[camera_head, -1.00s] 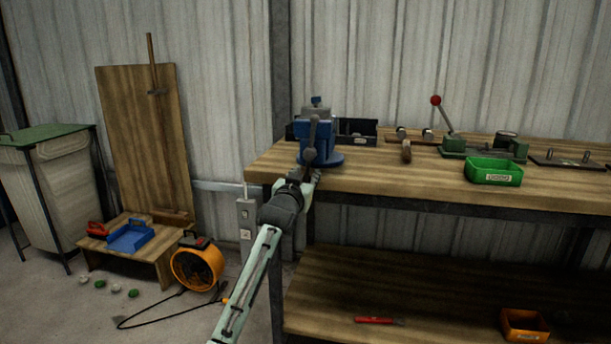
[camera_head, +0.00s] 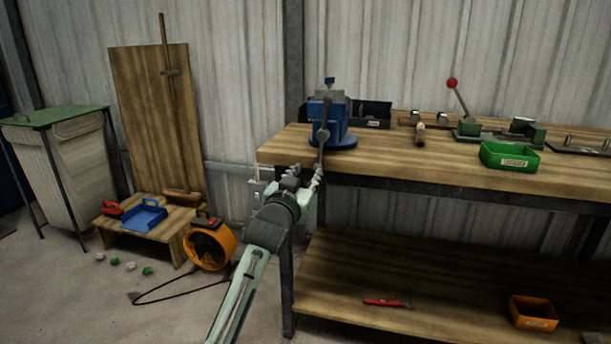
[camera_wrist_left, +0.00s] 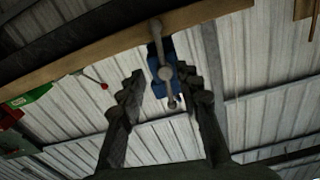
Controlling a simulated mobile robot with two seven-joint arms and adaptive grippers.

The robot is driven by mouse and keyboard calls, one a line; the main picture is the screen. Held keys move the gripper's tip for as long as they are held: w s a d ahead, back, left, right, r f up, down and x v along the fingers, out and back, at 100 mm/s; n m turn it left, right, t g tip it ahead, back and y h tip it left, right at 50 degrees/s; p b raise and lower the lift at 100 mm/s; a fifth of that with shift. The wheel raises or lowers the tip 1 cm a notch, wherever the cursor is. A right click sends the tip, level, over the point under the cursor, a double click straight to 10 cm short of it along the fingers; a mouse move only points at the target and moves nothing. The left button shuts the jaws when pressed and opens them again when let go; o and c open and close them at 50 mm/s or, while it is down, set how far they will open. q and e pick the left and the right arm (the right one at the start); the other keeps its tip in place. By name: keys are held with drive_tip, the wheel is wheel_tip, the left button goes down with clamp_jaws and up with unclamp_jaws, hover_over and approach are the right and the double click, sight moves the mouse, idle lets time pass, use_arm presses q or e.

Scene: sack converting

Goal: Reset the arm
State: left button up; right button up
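My left gripper (camera_head: 306,177) is in front of the bench's left front corner, just below the blue vise (camera_head: 328,118). In the left wrist view the two fingers (camera_wrist_left: 160,78) stand wide apart with nothing gripped. The vise (camera_wrist_left: 158,82) and its grey handle (camera_wrist_left: 166,74) show beyond and between the fingertips. In the head view the handle (camera_head: 322,135) hangs down toward the fingertips; I cannot tell whether they touch. My right gripper is in neither view.
The wooden workbench (camera_head: 450,180) holds a green bin (camera_head: 510,158) and a red-knobbed lever press (camera_head: 460,105). Its lower shelf (camera_head: 430,275) bears a red tool (camera_head: 386,303) and an orange bin (camera_head: 533,313). An orange fan (camera_head: 210,246) stands on the floor at left.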

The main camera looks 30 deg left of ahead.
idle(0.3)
use_arm(q)
drive_tip(key=s+d+f+m+g+h, duration=0.1)
drive_tip(key=s+d+f+g, duration=0.15)
drive_tip(key=s+f, duration=0.7)
drive_tip(key=s+d+f+g, duration=0.1)
drive_tip(key=s+f+g, duration=0.3)
drive_tip(key=f, duration=1.1)
drive_tip(key=s+d+f+m+g+h, duration=0.15)
drive_tip(key=s+f+g, duration=0.4)
drive_tip(key=f, duration=0.75)
drive_tip(key=s+d+f+g, duration=0.1)
drive_tip(key=s+f, duration=0.3)
drive_tip(key=s, duration=0.4)
drive_tip(key=s+d+f+g, duration=0.1)
drive_tip(key=s+f, duration=0.4)
drive_tip(key=s, duration=0.4)
drive_tip(key=shift+d+f+g, duration=0.25)
drive_tip(key=shift+d+g, duration=0.05)
drive_tip(key=shift+d, duration=0.05)
